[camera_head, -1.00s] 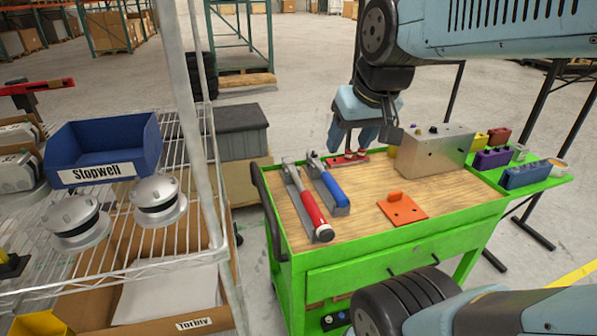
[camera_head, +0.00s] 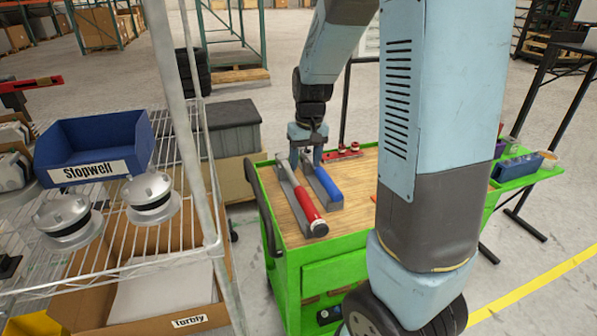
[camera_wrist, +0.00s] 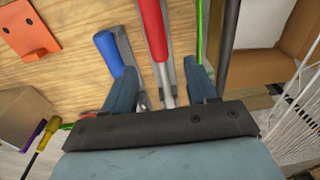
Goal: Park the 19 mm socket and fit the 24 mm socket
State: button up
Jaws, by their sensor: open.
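A red-handled wrench (camera_head: 307,205) lies in a grey holder on the cart top. A blue-handled wrench (camera_head: 327,184) lies beside it on the right. My gripper (camera_head: 305,158) is open over the far ends of the wrenches. In the wrist view, my gripper (camera_wrist: 160,68) has the metal shaft of the red-handled wrench (camera_wrist: 152,22) between its spread fingers. The blue handle (camera_wrist: 108,52) is by the left finger. A red rail (camera_head: 342,155) with small red-and-silver pieces, perhaps sockets, is at the cart's back.
My arm hides much of the green cart's (camera_head: 335,244) right side. In the wrist view, an orange bracket (camera_wrist: 32,40) lies on the wood. A blue bin (camera_head: 527,166) sits on the right side shelf. A wire rack (camera_head: 160,240) stands left of the cart.

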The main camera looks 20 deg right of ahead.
send_over(302, 191)
jog(key=shift+g, duration=0.4)
notch_tip(302, 191, down, 6)
jog(key=shift+s+r, duration=0.15)
jog(key=shift+r, duration=0.1)
jog(key=shift+f, duration=4.9)
jog(key=shift+c, duration=0.2)
grip_shut()
jog(key=shift+r, duration=0.15)
